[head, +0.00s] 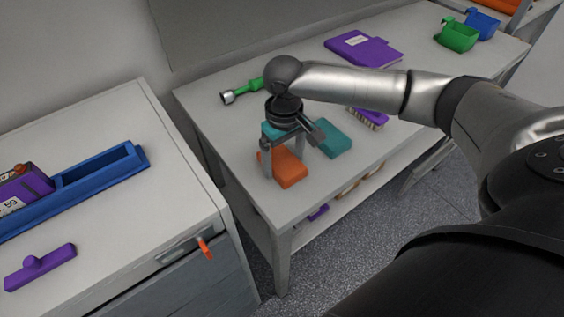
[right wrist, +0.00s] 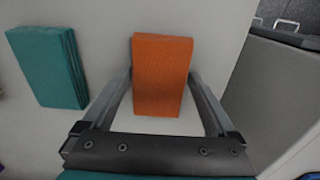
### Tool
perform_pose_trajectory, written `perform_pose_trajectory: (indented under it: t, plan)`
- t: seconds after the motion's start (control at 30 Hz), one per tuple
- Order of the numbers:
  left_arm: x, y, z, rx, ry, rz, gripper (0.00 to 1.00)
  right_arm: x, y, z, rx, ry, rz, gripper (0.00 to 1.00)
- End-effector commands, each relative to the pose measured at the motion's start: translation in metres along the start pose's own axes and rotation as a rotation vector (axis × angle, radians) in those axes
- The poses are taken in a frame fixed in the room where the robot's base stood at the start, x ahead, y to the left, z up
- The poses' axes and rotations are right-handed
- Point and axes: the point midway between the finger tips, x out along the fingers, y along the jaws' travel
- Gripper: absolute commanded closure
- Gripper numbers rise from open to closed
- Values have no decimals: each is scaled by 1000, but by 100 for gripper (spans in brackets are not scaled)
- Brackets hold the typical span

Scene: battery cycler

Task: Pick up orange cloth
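The orange cloth (head: 290,172) is a folded block lying flat on the grey table near its front edge. In the right wrist view the orange cloth (right wrist: 162,62) lies between the two fingers of my right gripper (right wrist: 160,80). The fingers are spread with a visible gap on each side of the cloth's near end. In the head view my right gripper (head: 288,162) points down over the cloth and hides part of it. My left gripper is not in view.
A teal cloth (head: 333,138) lies beside the orange one, also in the right wrist view (right wrist: 48,66). A brush (head: 369,117), green-handled tool (head: 242,91) and purple book (head: 362,47) are on the table. A separate cabinet (head: 120,205) stands left.

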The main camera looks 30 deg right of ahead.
Motion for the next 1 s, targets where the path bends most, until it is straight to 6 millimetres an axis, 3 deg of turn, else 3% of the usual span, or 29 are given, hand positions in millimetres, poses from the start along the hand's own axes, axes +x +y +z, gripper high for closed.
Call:
perform_pose_trajectory:
  t: [0.07,0.5,0.8,1.0]
  plan:
    - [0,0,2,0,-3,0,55,0,0,0,0,0,0,18]
    - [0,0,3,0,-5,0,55,0,0,0,0,0,0,68]
    - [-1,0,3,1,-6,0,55,-5,0,0,1,1,0,68]
    - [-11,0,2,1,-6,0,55,-39,0,-2,1,5,-1,68]
